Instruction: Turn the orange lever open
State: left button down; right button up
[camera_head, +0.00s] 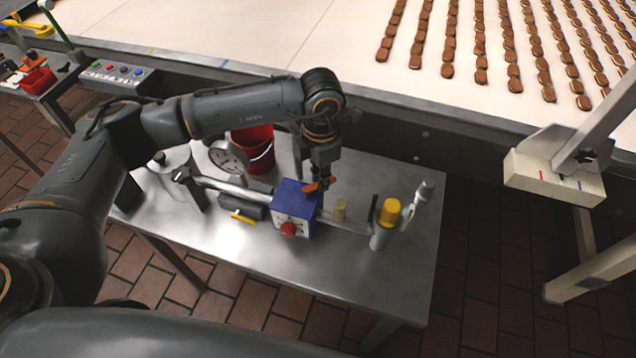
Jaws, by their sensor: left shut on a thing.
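The orange lever (310,187) sits at the top of the blue box (291,205) on the metal table, near its upper right edge. My left gripper (325,180) reaches down from above and is shut on the orange lever. Its fingers hide part of the lever, so the lever's exact angle is hard to tell. The blue box has a red knob (288,229) on its front. My right gripper is not in view.
The metal table (400,280) also holds a red bucket (255,150), a round gauge (222,156), a yellow-handled valve (243,217) and a yellow-capped cylinder (386,225). Behind it runs a white conveyor (290,35) with rows of brown biscuits (480,62).

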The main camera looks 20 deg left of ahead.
pick_arm(q)
jog(key=shift+s+d+m+b, duration=0.15)
jog(key=shift+s+m+b, duration=0.15)
jog(key=shift+m+b, duration=1)
jog(key=shift+s+d+m+b, duration=0.1)
jog(key=shift+s+m+b, duration=0.15)
jog(key=shift+m+b, duration=1.1)
jog(key=shift+s+d+m+b, duration=0.15)
jog(key=shift+s+m+b, duration=0.15)
jog(key=shift+m+b, duration=1)
jog(key=shift+n+b, duration=0.35)
jog(key=shift+r, duration=0.1)
jog(key=c, duration=1.3)
grip_release()
notch_tip(320, 180, up, 12)
